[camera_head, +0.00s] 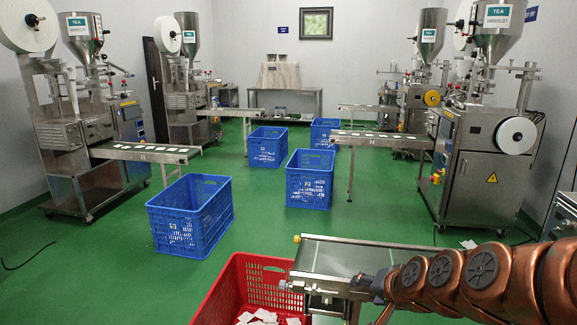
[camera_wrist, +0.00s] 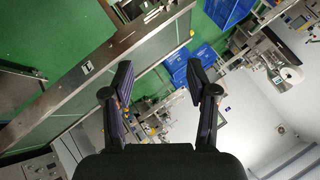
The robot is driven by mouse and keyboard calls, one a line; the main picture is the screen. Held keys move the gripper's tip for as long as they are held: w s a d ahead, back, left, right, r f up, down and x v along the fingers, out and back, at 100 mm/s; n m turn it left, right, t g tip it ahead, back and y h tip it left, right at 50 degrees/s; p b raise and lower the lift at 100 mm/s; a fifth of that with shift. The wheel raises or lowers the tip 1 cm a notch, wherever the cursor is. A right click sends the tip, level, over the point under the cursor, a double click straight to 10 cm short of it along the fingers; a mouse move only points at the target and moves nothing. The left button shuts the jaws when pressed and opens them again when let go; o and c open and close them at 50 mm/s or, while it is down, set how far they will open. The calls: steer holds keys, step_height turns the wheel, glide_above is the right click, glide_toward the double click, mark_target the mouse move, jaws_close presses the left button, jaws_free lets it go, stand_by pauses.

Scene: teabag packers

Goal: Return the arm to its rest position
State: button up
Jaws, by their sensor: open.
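My copper-coloured arm (camera_head: 480,275) reaches in from the lower right in the head view, low beside the near conveyor (camera_head: 345,258). My gripper (camera_wrist: 158,75) is open in the wrist view, with its two dark fingers spread apart and nothing between them. In the head view, the gripper end is small and dark against the conveyor's near end, and its fingers are hard to make out. In the wrist view, the conveyor (camera_wrist: 75,100) runs slantwise behind the fingers, and the view is tilted. I cannot tell how far the gripper is from it.
A red crate (camera_head: 228,290) with white teabags stands left of the near conveyor. Several blue crates, one at the left (camera_head: 190,225) and one in the middle (camera_head: 309,190), stand on the green floor. Packing machines line both sides, including one at the right (camera_head: 480,160). Some floor between is clear.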

steer(key=s+r+n+g+h+p, duration=0.1)
steer(key=s+r+n+g+p, duration=0.1)
steer(key=s, duration=0.8)
steer(key=s+r+n+g+p, duration=0.2)
steer(key=s+r+g+p, duration=0.3)
steer(key=s, duration=0.6)
steer(key=s+r+n+g+h+p, duration=0.1)
steer(key=s+r+p, duration=0.4)
steer(key=s, duration=0.6)
steer(key=n+g+p, duration=0.1)
steer(key=g, duration=0.1)
steer(key=shift+s+g+h, duration=0.15)
steer(key=shift+g+h, duration=0.15)
